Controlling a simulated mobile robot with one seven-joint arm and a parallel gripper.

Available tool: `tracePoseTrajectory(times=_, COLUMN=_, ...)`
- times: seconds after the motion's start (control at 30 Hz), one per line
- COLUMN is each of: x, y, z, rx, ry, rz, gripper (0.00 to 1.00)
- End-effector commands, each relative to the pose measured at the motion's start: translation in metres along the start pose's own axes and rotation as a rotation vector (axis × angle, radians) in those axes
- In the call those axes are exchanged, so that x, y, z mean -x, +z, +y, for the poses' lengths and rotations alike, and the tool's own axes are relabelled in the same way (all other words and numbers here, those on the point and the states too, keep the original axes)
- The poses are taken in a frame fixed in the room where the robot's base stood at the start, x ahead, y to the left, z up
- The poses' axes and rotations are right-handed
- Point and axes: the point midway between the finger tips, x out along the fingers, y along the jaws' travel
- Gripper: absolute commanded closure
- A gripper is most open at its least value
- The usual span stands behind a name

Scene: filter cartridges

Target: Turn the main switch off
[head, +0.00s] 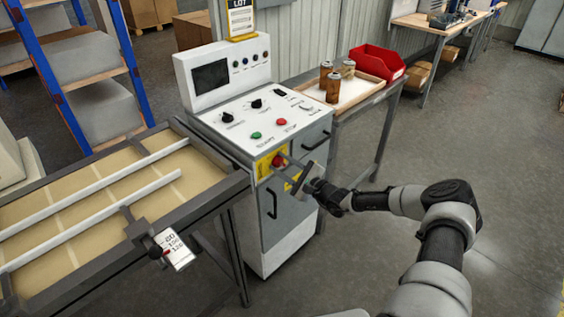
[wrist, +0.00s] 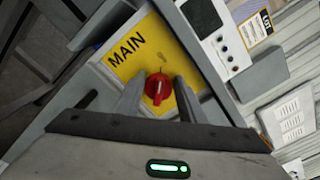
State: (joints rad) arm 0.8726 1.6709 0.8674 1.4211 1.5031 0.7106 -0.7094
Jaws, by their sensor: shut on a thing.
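The main switch (head: 278,160) is a red rotary knob on a yellow plate on the front of the grey and white control cabinet (head: 262,215). The wrist view shows the red knob (wrist: 157,90) close up, with "MAIN" printed on the yellow plate (wrist: 128,58). My gripper (head: 285,164) reaches the knob from the right. In the wrist view, the fingers of my gripper (wrist: 157,84) stand on either side of the knob, shut on it. The knob's ridge runs roughly up and down in that tilted picture.
Green (head: 256,136) and red (head: 281,122) push buttons and black knobs sit on the sloping panel above. Cabinet door handles (head: 271,203) stick out nearby. A conveyor (head: 120,205) stands left; a table with a tray of brown cartridges (head: 333,87) and red bin (head: 378,63) stands behind.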

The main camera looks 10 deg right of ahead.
Motion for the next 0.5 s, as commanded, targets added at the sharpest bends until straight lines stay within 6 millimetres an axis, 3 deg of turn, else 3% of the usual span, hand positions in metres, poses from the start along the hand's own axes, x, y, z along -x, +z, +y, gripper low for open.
tracePoseTrajectory(times=0.5, x=0.0005, y=-0.0009, z=0.0014, rx=0.045, ry=0.001, rz=0.001, gripper=0.86)
